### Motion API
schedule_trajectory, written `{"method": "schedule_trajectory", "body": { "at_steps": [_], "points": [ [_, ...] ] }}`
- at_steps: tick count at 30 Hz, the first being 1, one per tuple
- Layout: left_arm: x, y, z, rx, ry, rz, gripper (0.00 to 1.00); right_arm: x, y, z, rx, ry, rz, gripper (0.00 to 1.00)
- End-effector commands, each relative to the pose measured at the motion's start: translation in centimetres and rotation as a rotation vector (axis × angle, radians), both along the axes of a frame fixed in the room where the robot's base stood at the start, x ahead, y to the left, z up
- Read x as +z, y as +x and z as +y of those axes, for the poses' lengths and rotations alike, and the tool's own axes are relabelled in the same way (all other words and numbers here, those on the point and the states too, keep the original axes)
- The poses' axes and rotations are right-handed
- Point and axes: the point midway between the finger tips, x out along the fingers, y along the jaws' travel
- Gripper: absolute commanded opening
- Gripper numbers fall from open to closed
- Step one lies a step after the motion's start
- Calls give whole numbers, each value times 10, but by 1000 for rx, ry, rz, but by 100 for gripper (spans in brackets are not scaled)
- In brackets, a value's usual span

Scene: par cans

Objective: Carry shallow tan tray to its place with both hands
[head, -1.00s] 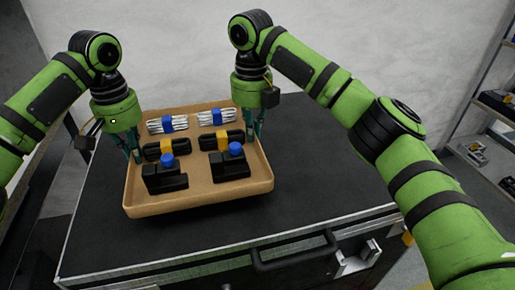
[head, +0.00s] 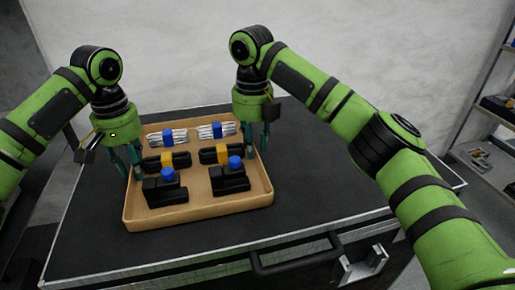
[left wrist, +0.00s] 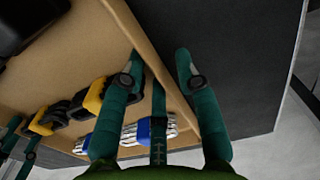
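The shallow tan tray (head: 200,213) sits on the black top of a case, at its left part. It holds two white cable bundles with blue bands, two black bundles with yellow bands and two black clamps with blue knobs. My left gripper (head: 126,163) is at the tray's left wall, its fingers spread. In the left wrist view, the fingers (left wrist: 158,66) straddle the tray wall (left wrist: 137,40), one inside and one outside, with gaps beside it. My right gripper (head: 257,145) is at the right wall with its fingers apart and pointing down.
The black case (head: 330,190) has a metal edge, a front handle (head: 293,254) and a latch. Its top is clear to the right of the tray. A pale wall stands behind. A shelf (head: 485,150) with items is at the far right.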

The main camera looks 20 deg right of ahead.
Motion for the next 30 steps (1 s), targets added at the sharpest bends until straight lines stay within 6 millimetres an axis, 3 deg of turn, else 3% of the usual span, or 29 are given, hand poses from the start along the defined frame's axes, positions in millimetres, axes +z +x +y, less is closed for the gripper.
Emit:
{"method": "schedule_trajectory", "body": {
  "at_steps": [5,8,21,30],
  "points": [
    [5,0,-1,-2,-2,-2,32,0,0,1,3,2,-1,32],
    [17,0,-2,-2,-3,-3,32,0,0,2,3,2,-1,32],
    [104,0,-1,1,1,-4,32,0,0,2,4,3,-1,32],
    [121,0,-1,0,0,-1,32,9,0,3,4,4,-4,32]
  ]
}}
